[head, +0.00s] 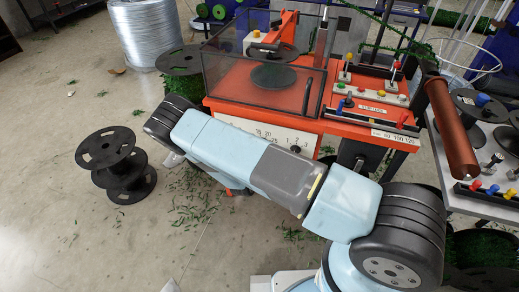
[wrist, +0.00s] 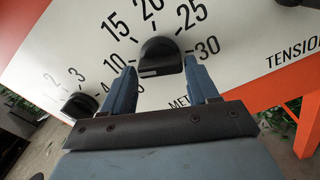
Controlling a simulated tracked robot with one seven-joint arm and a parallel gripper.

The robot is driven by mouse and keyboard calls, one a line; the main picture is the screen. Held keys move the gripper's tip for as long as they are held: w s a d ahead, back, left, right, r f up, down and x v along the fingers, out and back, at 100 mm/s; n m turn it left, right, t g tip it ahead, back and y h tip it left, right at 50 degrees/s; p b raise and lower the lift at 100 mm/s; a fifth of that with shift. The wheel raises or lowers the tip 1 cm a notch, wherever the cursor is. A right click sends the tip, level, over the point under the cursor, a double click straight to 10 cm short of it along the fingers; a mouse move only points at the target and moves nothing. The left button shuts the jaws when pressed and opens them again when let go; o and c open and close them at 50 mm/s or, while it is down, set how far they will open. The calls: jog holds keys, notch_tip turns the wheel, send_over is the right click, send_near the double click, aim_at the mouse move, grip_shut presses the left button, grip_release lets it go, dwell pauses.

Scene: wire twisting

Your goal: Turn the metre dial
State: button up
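The metre dial has a black rounded knob (wrist: 160,58) on a white panel, ringed by black numbers including 15, 20, 25 and 30. In the wrist view my gripper (wrist: 160,65) is open, with one blue finger on each side of the knob. The fingertips are close to the knob's sides; I cannot tell whether they touch. The printed label below is partly covered by my gripper. I cannot tell which number the knob points to. In the head view my arm hides my gripper and the metre knob, with only some numbers showing on the panel (head: 270,131).
A second black knob (wrist: 80,104) is at the left in the wrist view. Another knob (wrist: 290,2) is above the TENSION label at right. In the head view, black spools (head: 112,158) stand left on the floor and a brown roller (head: 452,130) is right.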

jog(key=shift+o, duration=1.3)
jog(key=shift+d, duration=0.1)
jog(key=v, duration=1.4)
jog(key=shift+w, duration=0.1)
